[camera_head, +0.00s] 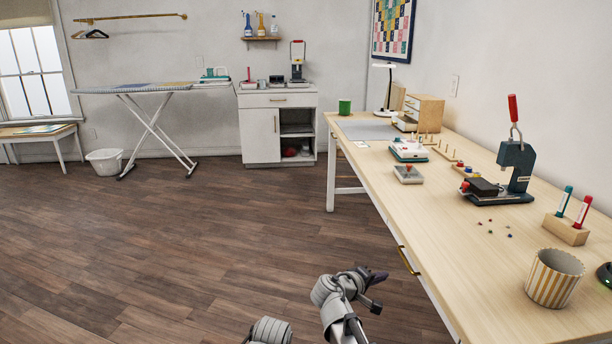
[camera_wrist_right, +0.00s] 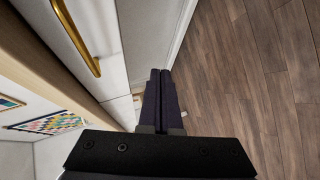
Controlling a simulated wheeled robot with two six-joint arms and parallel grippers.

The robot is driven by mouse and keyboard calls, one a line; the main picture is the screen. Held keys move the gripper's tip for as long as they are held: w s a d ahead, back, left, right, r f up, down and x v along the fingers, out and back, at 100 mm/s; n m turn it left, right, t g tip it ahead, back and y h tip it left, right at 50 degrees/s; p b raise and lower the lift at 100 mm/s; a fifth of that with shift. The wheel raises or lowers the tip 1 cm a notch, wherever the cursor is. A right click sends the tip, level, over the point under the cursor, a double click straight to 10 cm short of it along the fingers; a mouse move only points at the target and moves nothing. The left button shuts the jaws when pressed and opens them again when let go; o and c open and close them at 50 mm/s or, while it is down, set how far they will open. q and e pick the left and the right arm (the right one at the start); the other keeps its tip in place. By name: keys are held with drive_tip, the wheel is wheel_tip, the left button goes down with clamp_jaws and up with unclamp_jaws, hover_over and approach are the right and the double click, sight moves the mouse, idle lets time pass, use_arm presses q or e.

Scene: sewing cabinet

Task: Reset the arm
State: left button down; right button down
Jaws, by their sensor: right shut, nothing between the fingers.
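My right gripper (camera_head: 377,278) is shut and empty, in the lower middle of the head view, to the left of the work table's front. In the right wrist view its two dark fingers (camera_wrist_right: 160,78) lie together with nothing between them. The grey arm links behind it are folded low at the bottom edge of the head view. My left gripper is not in view.
The long wooden work table (camera_head: 455,245) stands on the right; its brass drawer handle (camera_head: 408,261) is near my right gripper. A striped bin (camera_head: 554,278) and a press (camera_head: 512,172) stand on it. The wooden floor (camera_head: 200,240) to the left is clear.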

drive_tip(key=s+a+f+m+g+y, duration=0.2)
drive_tip(key=s+f+g+y, duration=0.15)
drive_tip(key=s+f, duration=0.3)
drive_tip(key=s+a+f+m+g+y, duration=0.2)
drive_tip(key=s+f+m+g+y, duration=0.1)
drive_tip(key=s+f+y, duration=0.4)
drive_tip(key=s+a+r+n+g+p, duration=0.2)
drive_tip(key=s+a+n, duration=0.2)
drive_tip(key=s+a, duration=0.8)
wheel_tip(320, 180, up, 38)
drive_tip(key=w+a+p, duration=0.2)
drive_tip(key=p, duration=3.6)
drive_tip(key=shift+m+h, duration=0.3)
drive_tip(key=shift+h, duration=0.15)
drive_tip(key=shift+a+f, duration=0.1)
